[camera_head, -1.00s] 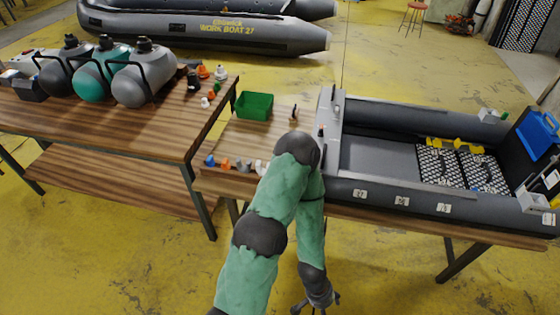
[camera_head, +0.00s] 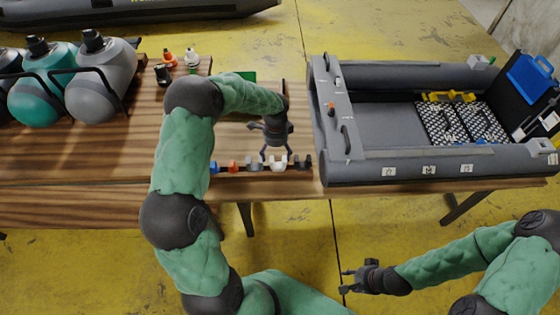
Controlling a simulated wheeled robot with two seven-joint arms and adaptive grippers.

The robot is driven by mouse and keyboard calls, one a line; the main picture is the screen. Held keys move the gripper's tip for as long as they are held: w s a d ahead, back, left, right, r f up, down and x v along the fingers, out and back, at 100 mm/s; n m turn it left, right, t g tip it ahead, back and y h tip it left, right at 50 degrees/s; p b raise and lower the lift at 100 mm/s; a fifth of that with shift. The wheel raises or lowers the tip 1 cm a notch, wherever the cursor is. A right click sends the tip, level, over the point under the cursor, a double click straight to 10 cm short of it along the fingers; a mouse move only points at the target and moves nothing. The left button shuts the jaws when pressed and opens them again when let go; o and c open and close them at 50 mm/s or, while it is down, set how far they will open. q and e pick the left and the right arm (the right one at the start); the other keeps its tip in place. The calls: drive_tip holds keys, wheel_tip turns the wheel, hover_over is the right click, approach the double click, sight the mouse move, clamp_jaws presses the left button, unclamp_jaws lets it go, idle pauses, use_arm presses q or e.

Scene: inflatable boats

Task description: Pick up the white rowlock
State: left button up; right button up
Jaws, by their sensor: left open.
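A row of small rowlocks stands along the front edge of the middle table. The white rowlock (camera_head: 279,163) is between a grey rowlock (camera_head: 252,165) and a black one (camera_head: 301,162). An orange rowlock (camera_head: 233,167) and a blue one (camera_head: 214,167) stand further left. My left gripper (camera_head: 274,152) points down just over the white rowlock, with its fingers apart. I cannot tell whether a finger touches it. My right gripper (camera_head: 347,281) hangs in front of the table over the floor, empty, with its fingers apart.
A grey inflatable boat (camera_head: 380,172) lies on the table to the right.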

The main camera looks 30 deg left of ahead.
use_arm(q)
drive_tip(key=b, duration=0.2)
hover_over(278, 168)
drive_tip(key=f, duration=0.5)
drive_tip(key=shift+s+a+f, duration=0.1)
drive_tip(key=shift+s+f, duration=0.1)
drive_tip(key=shift+s, duration=0.1)
drive_tip(key=f, duration=0.1)
drive_tip(key=f+b, duration=0.1)
drive_tip(key=f, duration=0.1)
drive_tip(key=f+b, duration=0.1)
drive_tip(key=f, duration=0.1)
drive_tip(key=shift+w, duration=0.4)
drive_tip(key=shift+d, duration=0.2)
drive_tip(key=c, duration=1.4)
